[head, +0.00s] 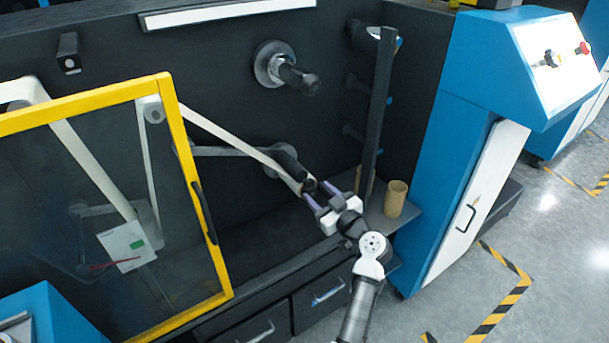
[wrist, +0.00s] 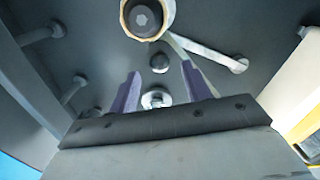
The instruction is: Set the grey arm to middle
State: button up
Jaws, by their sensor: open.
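The grey arm (head: 222,151) is a slim bar on the dark back panel in the head view, left of my gripper and partly behind the pale web. A light grey bar that looks like this arm (wrist: 212,55) slants at the upper right of the wrist view. My gripper (head: 323,194) is open, its purple fingertips pointing toward the panel beside a dark roller end (head: 308,185). In the wrist view my gripper (wrist: 160,88) has nothing visible between its fingers. A roller end with a hex centre (wrist: 143,18) shows beyond them. Contact cannot be told.
A yellow-framed clear door (head: 182,150) stands at the left. The pale web (head: 235,143) runs down to the rollers. A dark post (head: 379,100) and a cardboard core (head: 396,198) on a shelf are to the right. A black spindle (head: 297,79) projects above.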

aim_at(305, 178)
jog(key=p+x, duration=0.2)
jog(key=x, duration=0.5)
jog(key=shift+w+a, duration=0.1)
jog(key=shift+w, duration=0.05)
